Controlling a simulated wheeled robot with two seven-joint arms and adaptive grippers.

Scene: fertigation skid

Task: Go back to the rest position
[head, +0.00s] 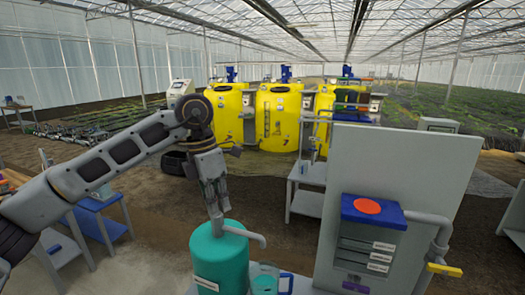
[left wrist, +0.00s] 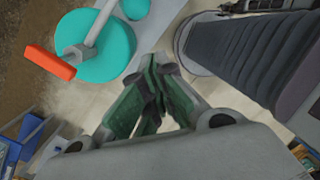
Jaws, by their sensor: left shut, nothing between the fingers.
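My left gripper (head: 217,212) points down above the teal tank in the head view, its fingers together with nothing between them. In the left wrist view the left gripper's green-padded fingers (left wrist: 155,120) are also shut and empty. The teal tank (head: 218,262) has a grey pipe on its lid. It also shows at the top left of the left wrist view (left wrist: 95,62), with an orange-red handle (left wrist: 50,62) beside the pipe. Whether the fingertips touch the pipe is hard to tell in the head view. My right gripper is not in view.
A grey panel (head: 400,165) with a blue box (head: 374,211), red button and yellow-handled valve (head: 443,269) stands at the right. Yellow tanks (head: 278,117) stand farther back. A blue table (head: 100,228) stands left of the teal tank. Bare floor lies between.

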